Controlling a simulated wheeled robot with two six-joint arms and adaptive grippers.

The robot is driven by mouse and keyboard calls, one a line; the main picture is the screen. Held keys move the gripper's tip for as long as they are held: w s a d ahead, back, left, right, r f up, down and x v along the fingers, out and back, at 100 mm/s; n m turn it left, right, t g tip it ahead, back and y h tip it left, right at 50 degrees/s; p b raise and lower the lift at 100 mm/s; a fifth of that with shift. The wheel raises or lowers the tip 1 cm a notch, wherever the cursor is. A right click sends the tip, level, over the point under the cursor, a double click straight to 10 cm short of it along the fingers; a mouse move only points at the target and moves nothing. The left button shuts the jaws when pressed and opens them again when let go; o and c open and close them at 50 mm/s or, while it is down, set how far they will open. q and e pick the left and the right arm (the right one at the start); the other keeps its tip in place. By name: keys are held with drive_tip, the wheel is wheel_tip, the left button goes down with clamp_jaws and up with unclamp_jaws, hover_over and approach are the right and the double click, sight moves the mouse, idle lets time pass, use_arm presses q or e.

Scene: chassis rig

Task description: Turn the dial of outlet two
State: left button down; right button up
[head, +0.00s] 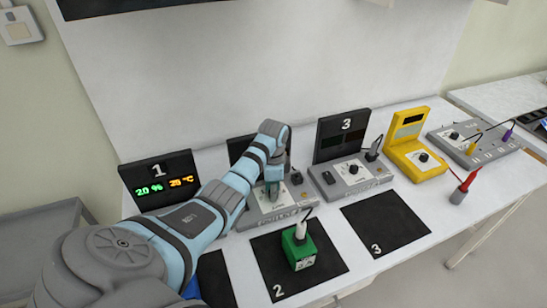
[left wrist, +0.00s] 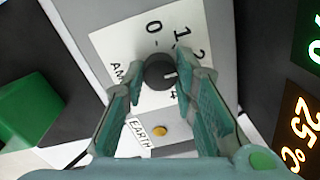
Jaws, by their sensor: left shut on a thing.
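Outlet two is a grey box (head: 248,222) with a white scale plate; my left arm covers much of it and its dark display behind. My left gripper (head: 273,192) points down over the plate and hides the dial in the head view. In the left wrist view, the dark round dial (left wrist: 159,70) sits between the two teal fingers, with a light pointer mark on it. The gripper (left wrist: 158,84) is shut on the dial. Printed digits, including 0, 1 and 4, ring the dial. My right gripper is not in view.
A green block (head: 299,255) with a plug stands on black mat 2 (head: 265,258). Mat 3 (head: 385,222) is bare. Outlet three (head: 350,182), a yellow meter (head: 415,158) and a grey panel with leads (head: 470,150) stand right. Display 1 (head: 158,172) is lit at left.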

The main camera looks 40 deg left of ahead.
use_arm(q)
drive_tip(key=shift+m+p, duration=1.2)
drive_tip(key=shift+m, duration=0.3)
drive_tip(key=shift+m+p, duration=0.45)
drive_tip(key=shift+m, duration=0.75)
drive_tip(key=shift+f+m+p, duration=0.1)
drive_tip(key=shift+m+p, duration=0.2)
drive_tip(key=shift+m, duration=0.8)
drive_tip(key=shift+s, duration=0.1)
drive_tip(key=c, duration=1.3)
unclamp_jaws()
drive_tip(key=shift+d, duration=0.1)
